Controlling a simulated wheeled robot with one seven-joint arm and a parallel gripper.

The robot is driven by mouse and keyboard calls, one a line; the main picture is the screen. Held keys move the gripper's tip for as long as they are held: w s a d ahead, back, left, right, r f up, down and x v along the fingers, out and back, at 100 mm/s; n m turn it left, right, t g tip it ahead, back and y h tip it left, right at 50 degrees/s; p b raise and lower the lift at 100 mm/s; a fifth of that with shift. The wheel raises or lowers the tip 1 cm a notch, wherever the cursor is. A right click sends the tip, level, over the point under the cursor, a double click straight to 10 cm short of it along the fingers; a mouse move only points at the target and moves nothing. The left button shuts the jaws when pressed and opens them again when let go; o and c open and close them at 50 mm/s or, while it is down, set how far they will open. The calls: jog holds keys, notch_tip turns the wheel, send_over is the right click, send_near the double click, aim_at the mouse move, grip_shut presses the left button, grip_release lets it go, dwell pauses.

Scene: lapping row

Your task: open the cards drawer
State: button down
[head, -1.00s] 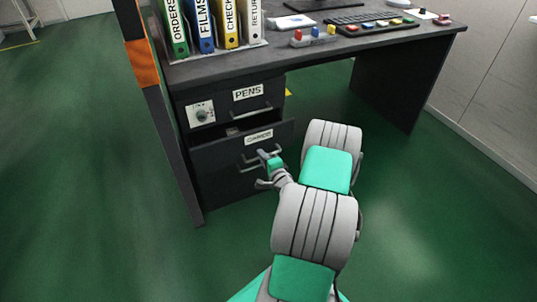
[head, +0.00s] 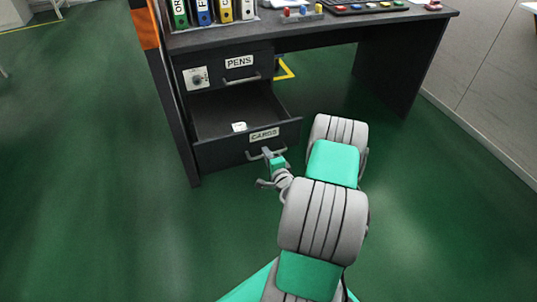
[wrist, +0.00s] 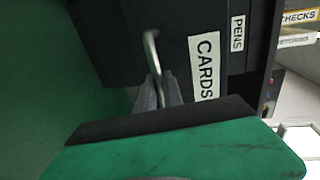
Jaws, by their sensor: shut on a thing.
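The cards drawer (head: 248,150) is the lower drawer of the dark desk and is pulled well out. Its inside shows, with a small white item (head: 239,127) lying in it near the front. Its front bears the label CARDS, which also shows in the wrist view (wrist: 205,66). My gripper (head: 267,156) is at the drawer's front, shut on the metal bar handle (wrist: 151,47). In the wrist view the fingers (wrist: 158,92) close around the lower part of the bar. Part of the handle is hidden by the fingers.
The pens drawer (head: 238,70) above is shut, with a dial plate (head: 197,78) beside its label. Binders (head: 212,12), a button block (head: 301,13) and a keyboard stand on the desk top (head: 350,22). The green floor (head: 110,230) in front is clear.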

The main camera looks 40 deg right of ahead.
jog(key=shift+s+a, duration=0.1)
jog(key=shift+a, duration=0.1)
jog(key=c, duration=1.5)
grip_release()
jog(key=shift+d, duration=0.1)
jog(key=p+v, duration=0.1)
jog(key=v, duration=0.7)
